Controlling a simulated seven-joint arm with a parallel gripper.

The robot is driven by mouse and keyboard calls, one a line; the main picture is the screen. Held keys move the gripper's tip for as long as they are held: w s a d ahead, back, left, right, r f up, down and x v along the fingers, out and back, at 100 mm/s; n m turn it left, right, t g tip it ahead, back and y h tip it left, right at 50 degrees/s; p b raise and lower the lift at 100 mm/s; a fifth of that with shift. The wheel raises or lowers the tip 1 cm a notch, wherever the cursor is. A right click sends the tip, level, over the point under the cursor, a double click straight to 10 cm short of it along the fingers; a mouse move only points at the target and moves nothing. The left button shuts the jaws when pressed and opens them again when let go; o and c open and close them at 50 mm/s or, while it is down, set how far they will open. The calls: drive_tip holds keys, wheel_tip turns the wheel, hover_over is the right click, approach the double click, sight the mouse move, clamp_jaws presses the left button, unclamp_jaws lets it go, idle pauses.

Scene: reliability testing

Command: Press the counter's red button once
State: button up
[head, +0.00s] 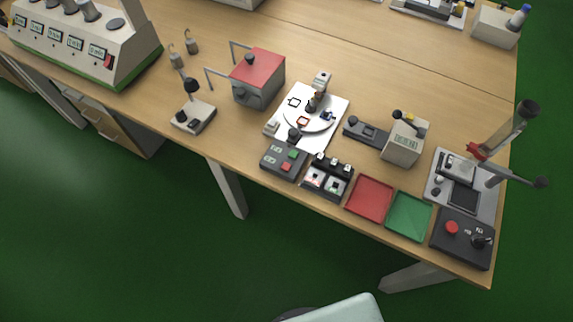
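A dark grey box (283,160) with small display windows stands near the front edge of the table, and it looks like the counter. On its top face are a red button (287,167) and a green button (294,153) behind it. A black knob-like part stands at its back edge. A second dark box (462,238) at the right front corner carries a round red button (452,227) and a black lever or knob. My gripper is not in view.
A small black unit (327,178) sits just right of the counter, then a red tray (370,198) and a green tray (408,216). A white plate (331,97) with a round fixture lies behind. A lever press (466,190) stands at right. Bare wood (390,70) lies toward the back.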

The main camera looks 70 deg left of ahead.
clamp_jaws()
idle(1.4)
